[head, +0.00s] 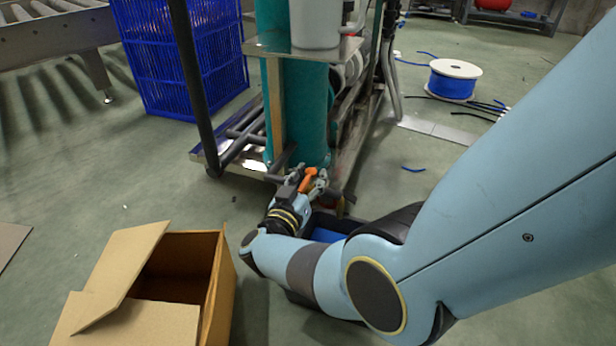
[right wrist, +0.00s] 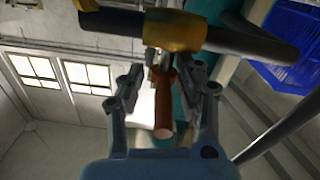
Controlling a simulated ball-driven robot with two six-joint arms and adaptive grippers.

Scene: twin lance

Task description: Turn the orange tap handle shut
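The orange tap handle (head: 308,180) sits low on the cart, at the foot of a teal column. In the right wrist view the handle (right wrist: 163,108) points towards the camera from a yellow valve body (right wrist: 176,32) on a dark pipe. My right gripper (head: 306,181) is at the handle. In its wrist view the two fingers (right wrist: 166,75) stand on either side of the handle, with gaps visible between them and it. Contact near the fingertips is hard to make out. My left gripper is not in view.
The wheeled cart (head: 345,165) carries the teal column (head: 300,110). An open cardboard box (head: 222,275) stands at front left. A dark bin with blue inside (head: 328,235) lies beneath my right arm. A blue crate (head: 165,60) and cable spool (head: 452,80) stand behind.

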